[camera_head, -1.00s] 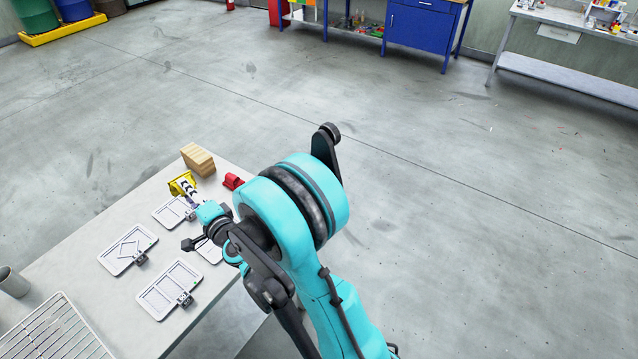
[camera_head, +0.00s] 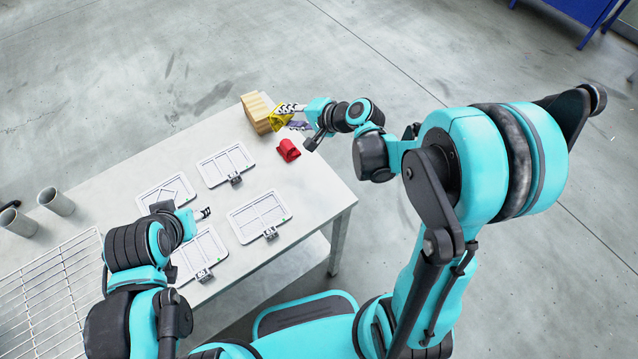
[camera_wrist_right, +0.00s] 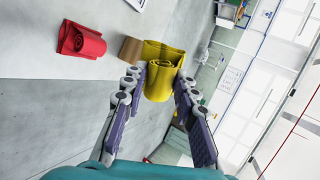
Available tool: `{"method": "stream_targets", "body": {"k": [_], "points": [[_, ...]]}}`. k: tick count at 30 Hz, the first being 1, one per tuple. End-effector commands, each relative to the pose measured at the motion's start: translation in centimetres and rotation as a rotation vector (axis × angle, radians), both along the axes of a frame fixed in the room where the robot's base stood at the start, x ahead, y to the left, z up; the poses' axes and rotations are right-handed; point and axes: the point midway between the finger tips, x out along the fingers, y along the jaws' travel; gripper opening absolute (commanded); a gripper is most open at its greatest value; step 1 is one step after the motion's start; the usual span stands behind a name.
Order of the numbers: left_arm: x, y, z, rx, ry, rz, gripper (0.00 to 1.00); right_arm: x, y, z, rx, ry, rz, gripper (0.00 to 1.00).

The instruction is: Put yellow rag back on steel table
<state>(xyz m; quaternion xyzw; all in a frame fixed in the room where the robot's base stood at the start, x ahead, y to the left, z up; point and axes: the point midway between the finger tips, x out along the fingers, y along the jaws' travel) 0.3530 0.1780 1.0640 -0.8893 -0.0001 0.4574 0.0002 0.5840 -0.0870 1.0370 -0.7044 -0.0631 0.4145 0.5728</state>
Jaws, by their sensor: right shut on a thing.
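The yellow rag (camera_head: 281,119) is a rolled cloth at the far end of the steel table (camera_head: 320,200), beside a wooden block. My right gripper (camera_head: 287,111) is shut on it. In the right wrist view the yellow rag (camera_wrist_right: 162,67) sits between the two fingertips (camera_wrist_right: 157,88). I cannot tell whether the rag touches the table or is held just above it. My left gripper (camera_head: 205,213) is over the trays, with its fingers small and partly hidden; no object shows in it.
A red rolled rag (camera_head: 288,150) lies near the yellow one, and the wooden block (camera_head: 256,113) stands behind. Several white framed trays (camera_head: 226,165) cover the middle of the table. A wire rack (camera_head: 50,290) and grey tubes (camera_head: 56,201) are at the left. Beyond the table is open floor.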

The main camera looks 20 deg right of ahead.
Motion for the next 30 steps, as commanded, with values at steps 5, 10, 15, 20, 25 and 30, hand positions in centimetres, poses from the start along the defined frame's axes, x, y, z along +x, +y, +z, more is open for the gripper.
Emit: {"method": "stream_targets", "body": {"k": [5,10,15,20,25,30], "points": [[0.0,0.0,0.9,0.0,0.0,0.0,0.47,-3.4,0.5,-1.8,-0.193,0.162,0.323,0.0],[0.0,0.0,1.9,0.0,0.0,0.0,0.47,-9.6,-0.7,-3.9,-0.521,0.28,0.72,0.0],[0.0,0.0,2.8,0.0,0.0,0.0,0.47,-17.0,-4.5,-4.6,-0.836,0.295,0.977,0.0],[0.0,0.0,3.2,0.0,0.0,0.0,0.47,-21.1,-7.2,-4.1,-0.982,0.284,1.058,0.0],[0.0,0.0,3.4,0.0,0.0,0.0,0.47,-23.2,-8.7,-3.6,-1.045,0.276,1.085,0.0],[0.0,0.0,3.4,0.0,0.0,0.0,0.47,-23.6,-9.0,-3.4,-1.061,0.274,1.091,0.0]]}}
